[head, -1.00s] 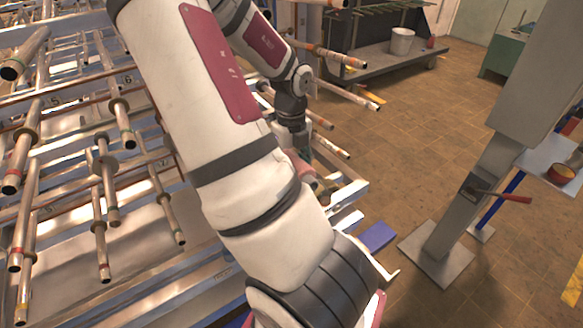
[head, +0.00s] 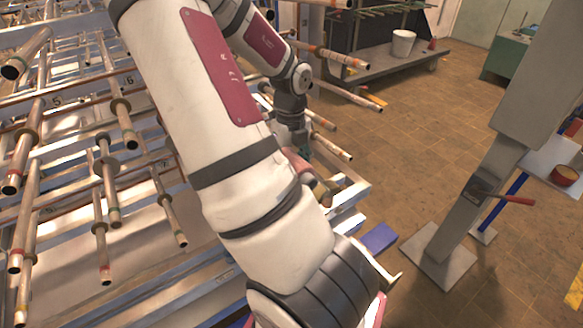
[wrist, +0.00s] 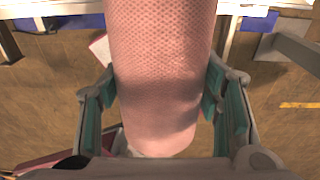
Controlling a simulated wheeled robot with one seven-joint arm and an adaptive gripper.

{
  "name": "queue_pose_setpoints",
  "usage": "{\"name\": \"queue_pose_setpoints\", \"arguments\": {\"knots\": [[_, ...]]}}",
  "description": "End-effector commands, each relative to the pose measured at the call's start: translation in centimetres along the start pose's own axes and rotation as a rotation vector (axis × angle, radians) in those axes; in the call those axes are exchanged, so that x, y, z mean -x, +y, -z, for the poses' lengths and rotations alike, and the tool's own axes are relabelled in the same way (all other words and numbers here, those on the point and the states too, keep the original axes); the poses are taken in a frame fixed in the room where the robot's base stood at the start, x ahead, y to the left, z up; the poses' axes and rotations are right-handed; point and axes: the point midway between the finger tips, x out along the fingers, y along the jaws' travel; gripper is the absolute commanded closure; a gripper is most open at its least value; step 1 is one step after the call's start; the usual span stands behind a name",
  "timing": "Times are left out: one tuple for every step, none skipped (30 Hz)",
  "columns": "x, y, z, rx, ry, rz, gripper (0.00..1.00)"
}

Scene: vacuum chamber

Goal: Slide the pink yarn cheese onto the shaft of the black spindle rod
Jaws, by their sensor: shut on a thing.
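The pink yarn cheese (wrist: 160,60), a knit-textured cylinder, fills the middle of the wrist view. My gripper (wrist: 163,108) is shut on it, with green-lined fingers against its left and right sides. In the head view only a small part of the cheese (head: 298,163) shows behind my arm, and my gripper is mostly hidden there. Several rods with collars, such as one at the left (head: 108,195), stick out of the metal rack. I cannot tell which is the black spindle rod. No shaft is visible inside the cheese.
The metal rack (head: 190,262) fills the left side. A grey post (head: 455,215) with a red-handled lever stands at the right, beside a small shelf with a red bowl (head: 564,175). A white bucket (head: 403,43) sits on a low cart behind. Open tiled floor lies between.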

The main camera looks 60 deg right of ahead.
Motion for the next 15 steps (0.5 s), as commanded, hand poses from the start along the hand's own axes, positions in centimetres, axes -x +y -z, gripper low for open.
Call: {"name": "queue_pose_setpoints", "arguments": {"knots": [[0.0, 0.0, -0.2, 0.000, 0.000, 0.000, 0.82], [0.0, 0.0, -0.2, 0.000, 0.000, 0.000, 0.82], [0.0, 0.0, -0.3, 0.000, 0.000, 0.000, 0.82], [0.0, 0.0, -0.4, 0.000, 0.000, 0.000, 0.82], [0.0, 0.0, -0.4, 0.000, 0.000, 0.000, 0.82], [0.0, 0.0, -0.5, 0.000, 0.000, 0.000, 0.82], [0.0, 0.0, -0.6, 0.000, 0.001, 0.000, 0.82], [0.0, 0.0, -0.6, 0.000, 0.001, 0.000, 0.82], [0.0, 0.0, -0.7, 0.000, 0.001, 0.000, 0.82], [-0.1, 0.0, -0.8, 0.000, 0.001, 0.000, 0.82], [-0.1, 0.0, -0.9, 0.000, 0.001, 0.000, 0.82], [-0.1, 0.0, -0.9, -0.001, 0.001, 0.000, 0.82], [-0.1, 0.0, -1.0, -0.001, 0.001, 0.000, 0.82], [-0.1, 0.0, -1.1, -0.001, 0.001, 0.000, 0.82], [-0.1, 0.0, -1.2, 0.000, 0.001, 0.000, 0.82]]}}
